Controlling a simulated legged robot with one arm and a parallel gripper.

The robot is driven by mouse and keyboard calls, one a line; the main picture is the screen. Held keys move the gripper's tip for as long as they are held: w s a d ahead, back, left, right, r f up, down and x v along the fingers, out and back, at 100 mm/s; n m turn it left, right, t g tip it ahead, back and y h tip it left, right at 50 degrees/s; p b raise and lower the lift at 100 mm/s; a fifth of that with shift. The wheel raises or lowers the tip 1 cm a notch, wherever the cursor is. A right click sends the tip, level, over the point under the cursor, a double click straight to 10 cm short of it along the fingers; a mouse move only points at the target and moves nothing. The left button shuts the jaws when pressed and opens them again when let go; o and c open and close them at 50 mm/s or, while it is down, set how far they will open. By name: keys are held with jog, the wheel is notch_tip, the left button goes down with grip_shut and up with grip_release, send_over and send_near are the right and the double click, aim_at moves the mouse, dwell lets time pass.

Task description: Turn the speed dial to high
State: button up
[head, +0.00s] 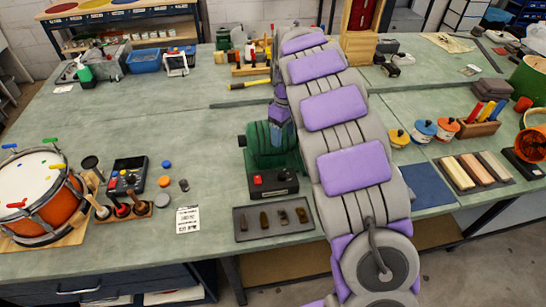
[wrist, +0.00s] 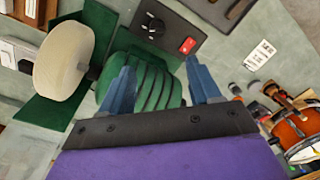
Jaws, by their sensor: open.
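The speed dial (wrist: 152,26) is a round black knob on the dark control panel (wrist: 172,32) of a green bench machine (wrist: 152,82). A red switch (wrist: 188,45) sits beside the dial. In the head view the panel (head: 272,186) is at the front of the green machine (head: 270,148). My gripper (wrist: 158,66) is open and empty, its two blue fingers spread over the green ribbed motor housing, apart from the dial. In the head view my gripper (head: 279,120) shows above the machine, partly hidden by my arm. The dial's setting is too small to read.
A pale wheel (wrist: 63,56) is on the machine's side. A dark tray with small parts (head: 274,217) lies in front of the machine. A drum (head: 38,190), a black pad device (head: 127,175) and a printed card (head: 188,219) are to the left.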

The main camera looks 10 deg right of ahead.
jog(key=b, duration=0.4)
send_near(282, 171)
notch_tip(282, 171, down, 9)
jog(key=shift+a+r, duration=0.1)
jog(key=shift+r, duration=0.05)
jog(key=shift+f, duration=0.7)
jog(key=shift+a, duration=0.2)
jog(key=shift+c, duration=0.6)
jog(key=shift+d, duration=0.1)
jog(key=c, duration=0.9)
